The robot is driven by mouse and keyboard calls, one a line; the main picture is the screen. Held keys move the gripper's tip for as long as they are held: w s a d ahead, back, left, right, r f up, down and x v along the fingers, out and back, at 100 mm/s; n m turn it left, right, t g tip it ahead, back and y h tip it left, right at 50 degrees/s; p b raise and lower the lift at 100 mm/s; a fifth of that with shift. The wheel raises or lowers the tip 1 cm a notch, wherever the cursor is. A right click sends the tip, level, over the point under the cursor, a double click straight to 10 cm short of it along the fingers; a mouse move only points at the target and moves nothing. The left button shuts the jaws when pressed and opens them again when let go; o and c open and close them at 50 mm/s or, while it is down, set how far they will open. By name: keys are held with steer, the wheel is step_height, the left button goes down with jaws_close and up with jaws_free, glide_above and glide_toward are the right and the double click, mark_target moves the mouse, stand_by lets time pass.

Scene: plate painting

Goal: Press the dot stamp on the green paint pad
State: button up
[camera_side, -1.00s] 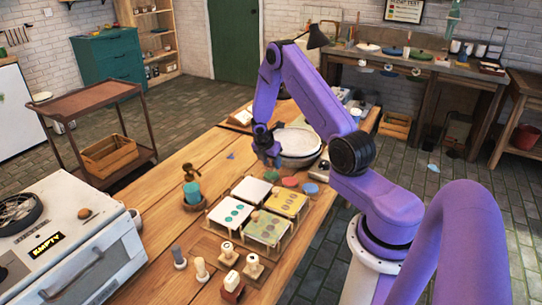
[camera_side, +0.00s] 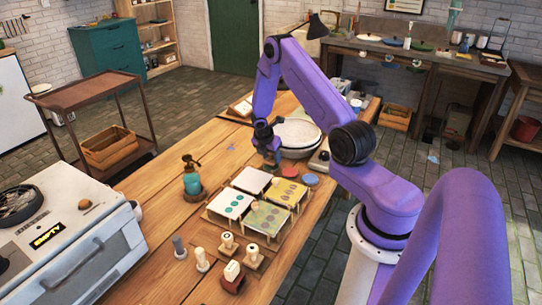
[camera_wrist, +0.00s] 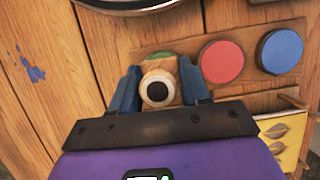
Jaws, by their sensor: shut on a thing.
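My gripper (camera_wrist: 161,92) is shut on the dot stamp (camera_wrist: 158,88), which shows a pale round top with a black dot between the blue fingers in the wrist view. The green paint pad (camera_wrist: 160,55) shows only as a thin green edge just behind the stamp; the stamp and fingers hide most of it. The stamp is over or very close to the pad, and I cannot tell whether they touch. In the side view my gripper (camera_side: 268,150) is low over the table, and the stamp and green pad cannot be made out clearly there.
The red pad (camera_wrist: 222,61) and blue pad (camera_wrist: 280,51) sit in a row to the right. A round basin (camera_side: 298,136) stands just behind my gripper. Painted tiles (camera_side: 230,203) stand in front, with several other stamps (camera_side: 228,244) and a pump bottle (camera_side: 191,180) nearby.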

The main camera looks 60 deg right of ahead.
steer(key=shift+f, duration=0.55)
stand_by(1.4)
steer(key=shift+r, duration=3.55)
